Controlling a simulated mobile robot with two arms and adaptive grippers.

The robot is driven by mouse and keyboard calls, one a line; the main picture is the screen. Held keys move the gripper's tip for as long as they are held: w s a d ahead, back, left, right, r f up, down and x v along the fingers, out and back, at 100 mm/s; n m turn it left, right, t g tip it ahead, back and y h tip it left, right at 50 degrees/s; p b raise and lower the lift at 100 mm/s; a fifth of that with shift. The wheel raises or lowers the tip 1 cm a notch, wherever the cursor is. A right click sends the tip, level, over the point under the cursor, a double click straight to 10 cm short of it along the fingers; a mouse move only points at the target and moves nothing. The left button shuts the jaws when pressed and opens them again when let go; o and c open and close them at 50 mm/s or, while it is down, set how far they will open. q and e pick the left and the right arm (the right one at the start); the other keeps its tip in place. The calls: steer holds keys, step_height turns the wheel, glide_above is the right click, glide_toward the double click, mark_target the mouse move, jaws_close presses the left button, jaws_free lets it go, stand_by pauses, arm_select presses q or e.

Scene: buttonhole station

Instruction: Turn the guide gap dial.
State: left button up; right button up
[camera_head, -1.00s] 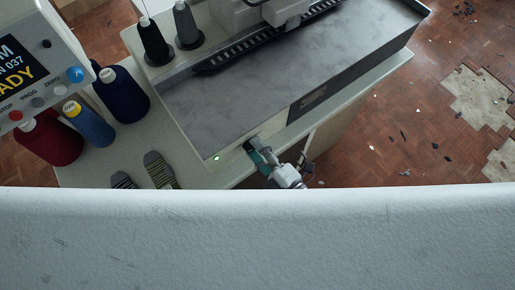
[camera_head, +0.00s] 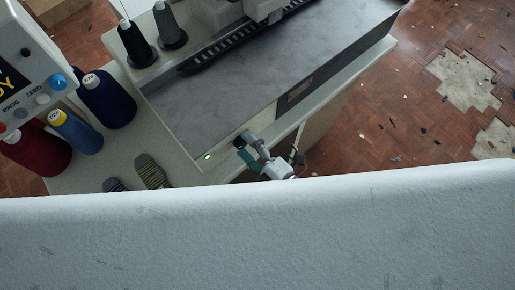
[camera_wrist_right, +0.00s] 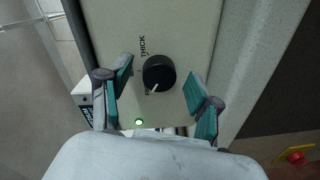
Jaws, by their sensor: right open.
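The guide gap dial (camera_wrist_right: 159,73) is a round black knob with a white pointer mark, on the pale end panel (camera_wrist_right: 185,25) of the machine. In the right wrist view its pointer is towards the lower left, and the word THICK is printed above it. My right gripper (camera_wrist_right: 160,72) is open, with one teal-padded finger on each side of the dial and a gap showing on both sides. I cannot tell how deep the fingertips reach. In the head view my right gripper (camera_head: 248,148) is at the machine's near corner. My left gripper is not in view.
A green lamp (camera_wrist_right: 139,122) glows beside the dial. A red button (camera_wrist_right: 296,157) shows at lower right. A large white surface (camera_head: 260,240) fills the head view's bottom.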

steer(key=v, duration=1.2)
stand_by(0.3)
